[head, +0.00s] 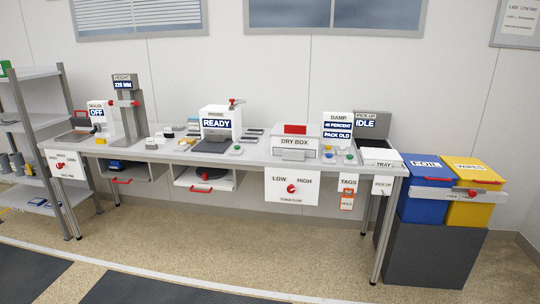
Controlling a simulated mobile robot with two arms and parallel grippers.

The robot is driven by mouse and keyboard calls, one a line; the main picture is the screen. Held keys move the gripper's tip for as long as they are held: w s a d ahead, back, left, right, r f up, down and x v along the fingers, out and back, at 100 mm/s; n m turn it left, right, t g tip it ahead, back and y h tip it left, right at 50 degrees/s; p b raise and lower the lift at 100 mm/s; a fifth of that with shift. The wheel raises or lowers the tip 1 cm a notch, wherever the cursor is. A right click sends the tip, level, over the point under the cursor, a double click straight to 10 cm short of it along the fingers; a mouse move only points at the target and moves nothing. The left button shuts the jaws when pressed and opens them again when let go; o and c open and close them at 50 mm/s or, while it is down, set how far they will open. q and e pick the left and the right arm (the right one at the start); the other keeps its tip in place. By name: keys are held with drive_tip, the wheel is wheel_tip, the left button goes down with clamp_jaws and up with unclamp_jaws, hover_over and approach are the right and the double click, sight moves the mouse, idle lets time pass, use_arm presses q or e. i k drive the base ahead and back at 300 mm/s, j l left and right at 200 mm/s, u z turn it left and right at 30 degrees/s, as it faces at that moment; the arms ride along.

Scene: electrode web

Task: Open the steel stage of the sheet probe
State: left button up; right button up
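A white boxy device with a blue READY display (217,123) stands on the middle of the long bench. It has a dark opening in its lower front and a red-tipped lever (236,102) on top. The small label above the display is too small to read, so I cannot tell for sure that it is the sheet probe. Whether its stage is open or shut is too small to tell. Neither of my grippers is in view.
A dry box (295,142) stands right of the device, and a tall height gauge (128,105) stands to the left. Small items lie on the bench (258,158) between them. Foil (425,190) and wipes (472,188) bins stand at the right. The floor in front is clear.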

sight(215, 135)
drive_tip(key=i, duration=1.2)
drive_tip(key=i+l, duration=0.15)
drive_tip(key=i, duration=1)
drive_tip(key=i+l+u, duration=0.1)
drive_tip(key=i+u, duration=0.25)
drive_tip(key=i, duration=0.2)
drive_tip(key=i+l+u, duration=0.3)
drive_tip(key=i, duration=0.25)
